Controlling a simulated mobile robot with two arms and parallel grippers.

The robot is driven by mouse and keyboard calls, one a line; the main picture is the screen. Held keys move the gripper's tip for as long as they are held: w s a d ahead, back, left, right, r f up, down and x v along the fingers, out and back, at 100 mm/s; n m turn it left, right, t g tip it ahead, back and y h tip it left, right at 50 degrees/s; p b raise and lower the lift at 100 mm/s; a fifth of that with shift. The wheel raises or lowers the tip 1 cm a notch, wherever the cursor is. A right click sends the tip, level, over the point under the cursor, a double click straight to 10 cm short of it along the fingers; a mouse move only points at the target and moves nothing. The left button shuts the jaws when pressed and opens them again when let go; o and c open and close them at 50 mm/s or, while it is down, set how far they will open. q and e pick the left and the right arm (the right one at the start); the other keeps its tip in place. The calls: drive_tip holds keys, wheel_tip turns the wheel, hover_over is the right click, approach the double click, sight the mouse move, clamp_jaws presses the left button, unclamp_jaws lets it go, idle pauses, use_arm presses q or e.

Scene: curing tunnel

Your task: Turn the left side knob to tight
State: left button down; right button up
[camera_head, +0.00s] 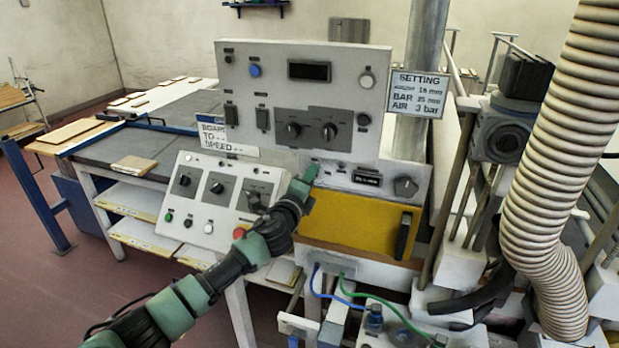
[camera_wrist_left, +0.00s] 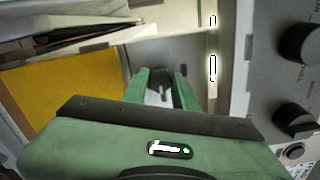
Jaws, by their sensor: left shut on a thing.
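My left gripper (camera_head: 308,178) reaches in front of the left end of the small lower panel (camera_head: 335,174), below the large upright panel. In the left wrist view its two green fingers (camera_wrist_left: 160,92) are closed around a small dark knob with a pale face (camera_wrist_left: 158,90). This appears to be the left side knob. In the head view the gripper hides that knob. Its pointer and any marks around it are too small or covered to read. My right gripper is not in view.
The upright panel (camera_head: 350,85) with two dark knobs (camera_head: 292,130) stands close above the gripper. A sloped button panel (camera_head: 165,212) lies left, and another knob (camera_head: 405,187) right. A yellow panel (camera_head: 350,222) is below. A ribbed hose (camera_head: 555,200) stands far right.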

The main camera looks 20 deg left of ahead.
use_arm(q)
drive_tip(key=shift+f, duration=0.1)
idle(0.3)
drive_tip(key=c, duration=1.1)
unclamp_jaws()
drive_tip(key=shift+s, duration=0.1)
drive_tip(key=s+b, duration=0.1)
drive_tip(key=s, duration=0.6)
drive_tip(key=shift+s+b, duration=0.3)
drive_tip(key=shift+b, duration=0.1)
drive_tip(key=shift+a, duration=0.15)
